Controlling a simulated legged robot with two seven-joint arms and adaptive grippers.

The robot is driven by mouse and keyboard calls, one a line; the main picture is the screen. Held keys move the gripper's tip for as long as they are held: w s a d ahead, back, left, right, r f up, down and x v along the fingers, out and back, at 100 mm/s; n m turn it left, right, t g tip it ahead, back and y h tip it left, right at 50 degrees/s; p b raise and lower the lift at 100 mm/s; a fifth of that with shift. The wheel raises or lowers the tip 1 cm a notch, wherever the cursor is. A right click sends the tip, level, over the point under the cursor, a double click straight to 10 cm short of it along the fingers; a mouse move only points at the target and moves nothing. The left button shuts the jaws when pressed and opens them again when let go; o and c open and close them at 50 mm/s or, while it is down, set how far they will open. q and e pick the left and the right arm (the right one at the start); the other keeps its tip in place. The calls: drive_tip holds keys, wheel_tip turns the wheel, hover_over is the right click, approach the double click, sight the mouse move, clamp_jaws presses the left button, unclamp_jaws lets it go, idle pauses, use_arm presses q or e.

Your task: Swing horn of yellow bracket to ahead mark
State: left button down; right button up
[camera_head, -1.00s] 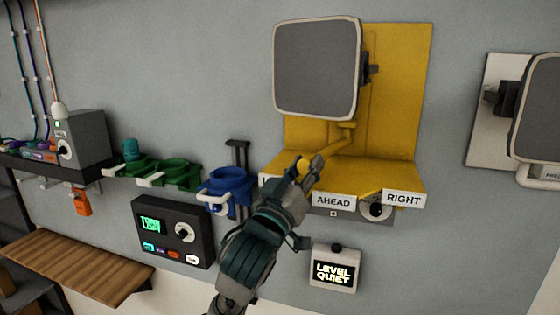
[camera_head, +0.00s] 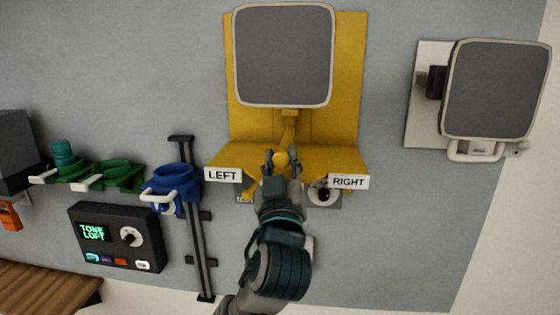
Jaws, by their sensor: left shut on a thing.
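The yellow bracket (camera_head: 347,90) is fixed to the grey wall, with a LEFT label (camera_head: 223,175) and a RIGHT label (camera_head: 348,181) on its shelf's front edge. The grey square horn (camera_head: 284,55) sits above the shelf and faces nearly straight out. A yellow handle with a round knob (camera_head: 281,159) runs down from the horn's mount toward the shelf front. My left gripper (camera_head: 281,163) is shut on that knob, midway between the two labels. The AHEAD label is hidden behind my gripper. My right gripper is out of view.
A second grey horn (camera_head: 494,88) on a white bracket is at the right. Blue (camera_head: 173,188) and green holders (camera_head: 119,175) are at the left, beside a dark vertical rail (camera_head: 203,250). A black control box (camera_head: 117,237) hangs below them. A dial (camera_head: 322,194) is close right of my gripper.

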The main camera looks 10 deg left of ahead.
use_arm(q)
drive_tip(key=c, duration=0.9)
unclamp_jaws()
drive_tip(key=shift+o, duration=0.6)
drive_tip(key=shift+w, duration=0.2)
drive_tip(key=shift+s+d, duration=0.1)
drive_tip(key=shift+s, duration=0.05)
drive_tip(key=v, duration=1.1)
drive_tip(key=shift+s+d+f, duration=0.15)
drive_tip(key=shift+s+f, duration=0.05)
drive_tip(key=shift+s, duration=0.05)
drive_tip(key=shift+w, duration=0.1)
